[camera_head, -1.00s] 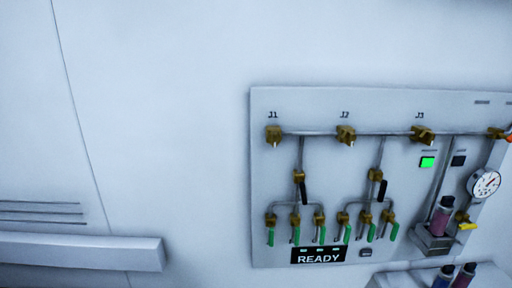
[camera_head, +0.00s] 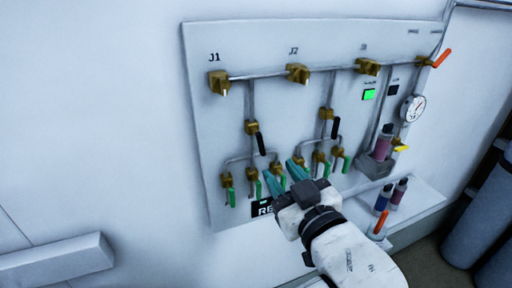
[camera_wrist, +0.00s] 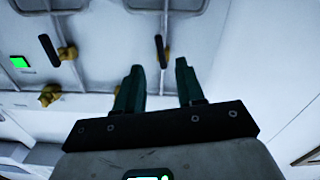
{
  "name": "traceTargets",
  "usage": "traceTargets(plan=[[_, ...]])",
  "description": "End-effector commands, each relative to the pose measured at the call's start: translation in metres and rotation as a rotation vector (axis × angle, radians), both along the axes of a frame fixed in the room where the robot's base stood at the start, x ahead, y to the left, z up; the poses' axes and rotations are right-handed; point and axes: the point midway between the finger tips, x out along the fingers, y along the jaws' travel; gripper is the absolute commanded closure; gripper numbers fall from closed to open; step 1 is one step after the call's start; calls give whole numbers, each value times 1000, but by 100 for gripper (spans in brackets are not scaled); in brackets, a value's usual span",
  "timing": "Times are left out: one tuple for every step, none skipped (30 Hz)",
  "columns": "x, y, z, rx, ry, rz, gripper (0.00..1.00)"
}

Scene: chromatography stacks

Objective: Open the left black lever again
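The left black lever (camera_head: 260,144) hangs from a brass valve (camera_head: 251,127) below J1, pointing down and slightly right, close to its pipe's line. In the wrist view the left black lever (camera_wrist: 160,50) appears beyond and between my fingertips, the picture being turned over. The right black lever (camera_head: 336,128) hangs similarly below J2 and also shows in the wrist view (camera_wrist: 48,50). My gripper (camera_head: 280,168) is open, with two teal fingers apart and nothing visible between them. In the head view it lies just below and right of the left lever; contact does not show.
Several green levers (camera_head: 232,198) hang along the lower manifold, some hidden behind my gripper, as is part of the READY sign (camera_head: 263,208). A green light (camera_head: 369,94), gauge (camera_head: 413,108) and vials (camera_head: 383,198) are at right. A wall ledge (camera_head: 55,262) is lower left.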

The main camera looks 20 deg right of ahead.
Motion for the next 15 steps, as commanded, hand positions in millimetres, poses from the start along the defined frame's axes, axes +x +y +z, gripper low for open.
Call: traceTargets(plan=[[7, 0, 3, 3, 1, -1, 62], [11, 0, 3, 2, 1, -1, 62], [18, 0, 3, 3, 1, -1, 62], [24, 0, 3, 4, 2, -1, 62], [29, 0, 3, 4, 3, -1, 62], [37, 0, 3, 3, 2, -1, 62], [43, 0, 3, 4, 3, -2, 62], [48, 0, 3, 5, 3, -2, 62], [56, 0, 2, 4, 4, -1, 62], [61, 0, 3, 4, 3, -2, 62], [66, 0, 2, 3, 4, -2, 62], [72, 0, 2, 4, 5, -1, 62], [76, 0, 2, 5, 4, -1, 62], [80, -1, 1, 3, 4, -2, 62], [84, -1, 1, 2, 4, -2, 62]])
